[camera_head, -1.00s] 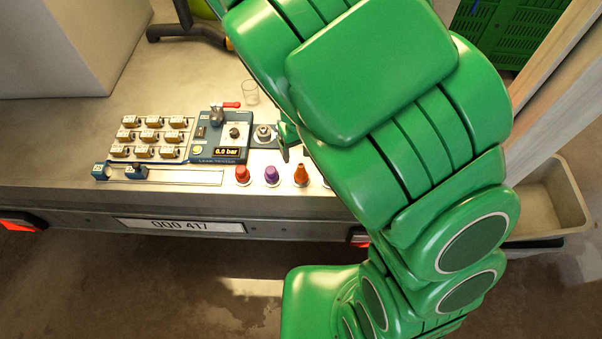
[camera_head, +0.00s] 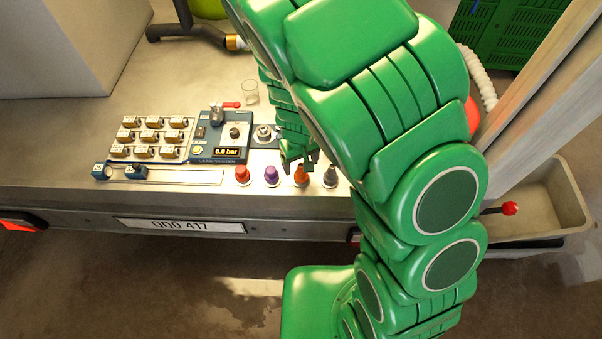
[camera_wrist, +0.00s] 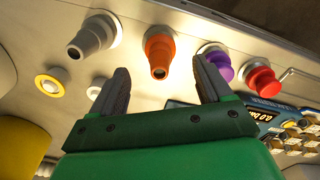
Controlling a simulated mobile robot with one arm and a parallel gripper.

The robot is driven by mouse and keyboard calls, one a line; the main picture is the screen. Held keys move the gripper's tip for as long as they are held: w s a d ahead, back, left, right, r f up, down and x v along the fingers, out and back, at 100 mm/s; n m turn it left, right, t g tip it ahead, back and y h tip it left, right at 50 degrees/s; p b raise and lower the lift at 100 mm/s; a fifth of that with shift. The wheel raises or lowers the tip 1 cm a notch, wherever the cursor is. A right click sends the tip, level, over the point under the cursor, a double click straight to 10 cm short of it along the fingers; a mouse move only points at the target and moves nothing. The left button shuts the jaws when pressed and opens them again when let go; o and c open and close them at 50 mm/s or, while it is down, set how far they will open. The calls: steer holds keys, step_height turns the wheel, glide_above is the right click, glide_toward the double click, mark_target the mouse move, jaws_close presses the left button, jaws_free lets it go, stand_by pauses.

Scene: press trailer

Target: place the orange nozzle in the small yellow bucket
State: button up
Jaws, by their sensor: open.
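The orange nozzle (camera_head: 301,177) stands in the row of nozzles along the front edge of the bench. In the wrist view the orange nozzle (camera_wrist: 159,54) lies just beyond and between my two fingertips, with no contact visible. My gripper (camera_head: 300,161) is open and empty, close to the nozzle in the head view. Both fingers of my gripper (camera_wrist: 160,78) show in the wrist view. A yellow rounded thing (camera_wrist: 20,148) at the left edge of the wrist view may be the small yellow bucket; it is cut off. My arm may hide the bucket in the head view.
A grey nozzle (camera_head: 330,177) stands on one side of the orange one, a purple nozzle (camera_head: 271,175) and a red nozzle (camera_head: 242,175) on the other. Behind them are the leak tester (camera_head: 222,137) and a clear glass (camera_head: 250,92).

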mark_target(301, 172)
steer(key=shift+s+f, duration=0.15)
steer(key=shift+f, duration=2.55)
steer(key=c, duration=1.3)
steer(key=shift+r, duration=0.15)
jaws_close()
steer(key=shift+r, duration=4.9)
